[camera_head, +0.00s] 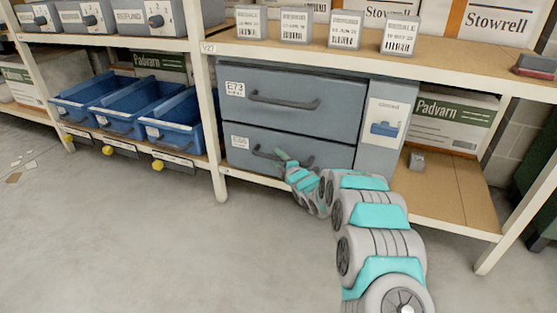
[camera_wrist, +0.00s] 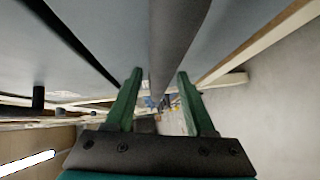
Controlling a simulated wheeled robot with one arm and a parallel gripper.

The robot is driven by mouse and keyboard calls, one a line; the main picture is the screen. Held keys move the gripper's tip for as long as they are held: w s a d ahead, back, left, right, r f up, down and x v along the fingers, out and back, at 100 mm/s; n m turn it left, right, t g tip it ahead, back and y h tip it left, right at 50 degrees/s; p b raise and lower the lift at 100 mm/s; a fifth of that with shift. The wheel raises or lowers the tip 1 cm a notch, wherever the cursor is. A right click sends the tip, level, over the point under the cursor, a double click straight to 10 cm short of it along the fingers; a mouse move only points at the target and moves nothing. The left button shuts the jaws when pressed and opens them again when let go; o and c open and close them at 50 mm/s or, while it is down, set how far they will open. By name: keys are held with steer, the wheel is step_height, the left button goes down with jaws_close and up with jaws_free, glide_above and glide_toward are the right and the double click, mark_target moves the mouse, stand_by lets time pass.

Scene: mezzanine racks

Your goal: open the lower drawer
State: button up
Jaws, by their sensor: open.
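The lower drawer (camera_head: 240,157) is a grey-blue front with a white label and a dark bar handle (camera_head: 262,153). It looks shut, level with the upper drawer (camera_head: 300,92). My gripper (camera_head: 281,155) is at the lower handle, around its middle, and the arm hides the right part of this drawer. In the wrist view my gripper (camera_wrist: 160,78) has its two green fingers apart. The dark handle bar (camera_wrist: 178,45) runs between them, with a gap seen on each side. I cannot tell whether either finger touches the bar.
Blue bins (camera_head: 130,105) sit on the shelf to the left. A white rack post (camera_head: 207,120) stands left of the drawers. The concrete floor (camera_head: 130,240) in front is clear.

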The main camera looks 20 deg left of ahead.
jaws_close()
stand_by(1.3)
